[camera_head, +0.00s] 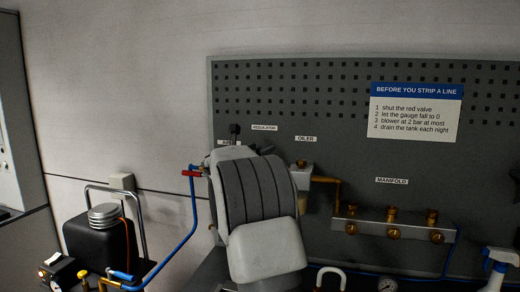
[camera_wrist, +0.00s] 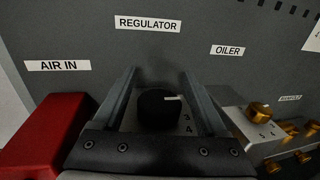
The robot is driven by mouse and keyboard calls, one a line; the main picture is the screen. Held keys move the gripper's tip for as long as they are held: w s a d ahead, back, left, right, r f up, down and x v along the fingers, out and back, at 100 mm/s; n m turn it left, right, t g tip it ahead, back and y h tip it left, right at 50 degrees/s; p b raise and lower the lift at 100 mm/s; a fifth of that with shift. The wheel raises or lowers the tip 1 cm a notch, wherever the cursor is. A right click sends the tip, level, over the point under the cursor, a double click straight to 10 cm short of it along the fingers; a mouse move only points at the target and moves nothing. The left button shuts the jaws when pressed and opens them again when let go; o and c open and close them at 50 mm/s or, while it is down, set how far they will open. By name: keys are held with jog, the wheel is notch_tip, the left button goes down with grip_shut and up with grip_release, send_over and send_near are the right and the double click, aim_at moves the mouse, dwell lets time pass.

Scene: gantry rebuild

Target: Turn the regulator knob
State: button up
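The regulator knob (camera_wrist: 158,110) is black with a white pointer mark. It stands below the REGULATOR label (camera_wrist: 148,24) in the wrist view. The pointer is turned toward the upper right, and the numbers 3 and 4 show on the plate to its right. My gripper (camera_wrist: 159,74) is open, with one finger on each side of the knob. A gap shows between the knob and each finger, so I see no contact. In the head view my pale arm covers the regulator, and its label (camera_head: 264,127) shows above.
A red block (camera_wrist: 50,140) lies close left of my gripper, below the AIR IN label. The oiler (camera_wrist: 258,125) with its brass knob is close on the right. A blue hose (camera_head: 190,232) and black tank (camera_head: 100,243) are left.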

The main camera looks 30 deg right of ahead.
grip_shut()
jog(key=shift+f+n+t+y+b, duration=0.15)
jog(key=shift+n+t+y+b, duration=0.2)
jog(key=shift+b, duration=0.45)
